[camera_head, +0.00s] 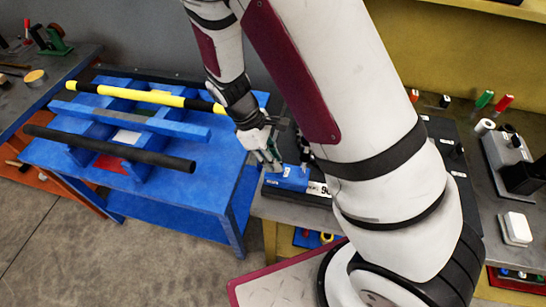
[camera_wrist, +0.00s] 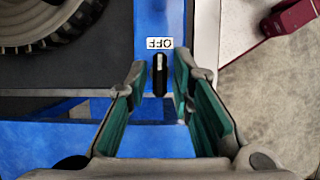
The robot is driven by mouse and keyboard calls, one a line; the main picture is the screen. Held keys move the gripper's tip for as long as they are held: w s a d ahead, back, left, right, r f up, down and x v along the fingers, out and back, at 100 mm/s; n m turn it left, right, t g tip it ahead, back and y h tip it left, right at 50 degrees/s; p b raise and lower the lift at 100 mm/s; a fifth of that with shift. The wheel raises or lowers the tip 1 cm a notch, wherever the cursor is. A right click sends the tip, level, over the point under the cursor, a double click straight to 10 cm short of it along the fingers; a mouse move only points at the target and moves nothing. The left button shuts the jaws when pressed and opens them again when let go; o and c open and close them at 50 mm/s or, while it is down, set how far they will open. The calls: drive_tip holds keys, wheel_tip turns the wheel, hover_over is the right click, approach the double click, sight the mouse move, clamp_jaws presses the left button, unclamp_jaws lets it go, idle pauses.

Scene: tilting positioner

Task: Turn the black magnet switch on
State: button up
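The black magnet switch (camera_wrist: 160,75) shows in the wrist view as a small upright black piece with a light mark, on a blue surface (camera_wrist: 165,15). A white OFF label (camera_wrist: 159,43), upside down in the picture, sits just above it. My gripper (camera_wrist: 161,84) is open, with a green-padded finger on each side of the switch in the picture. I cannot tell whether either finger touches it. In the head view my gripper (camera_head: 270,160) points down over the blue magnet block (camera_head: 287,179). The switch cannot be made out there.
The magnet block lies at the edge of a grey workbench, partly behind my arm. A blue table (camera_head: 190,187) on the left carries a yellow-and-black bar (camera_head: 170,99) and a black bar (camera_head: 110,148). Bottles and a white box (camera_head: 515,228) are on the right.

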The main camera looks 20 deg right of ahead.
clamp_jaws()
drive_tip(key=m+g+y, duration=0.1)
drive_tip(key=m, duration=0.3)
drive_tip(key=shift+w+d+m+b, duration=0.1)
drive_tip(key=shift+w+m+b, duration=0.05)
drive_tip(key=shift+m+b, duration=0.25)
drive_tip(key=m+g+y, duration=0.1)
drive_tip(key=m, duration=0.2)
drive_tip(key=shift+d+m, duration=0.1)
drive_tip(key=shift+m, duration=0.2)
drive_tip(key=m+y, duration=0.2)
drive_tip(key=m, duration=0.2)
drive_tip(key=shift+d+m, duration=0.1)
drive_tip(key=shift+m, duration=0.2)
drive_tip(key=m+y, duration=0.2)
drive_tip(key=m, duration=0.2)
drive_tip(key=shift+m+p, duration=0.35)
drive_tip(key=shift+m, duration=0.05)
drive_tip(key=shift+t, duration=0.3)
drive_tip(key=shift+d, duration=0.1)
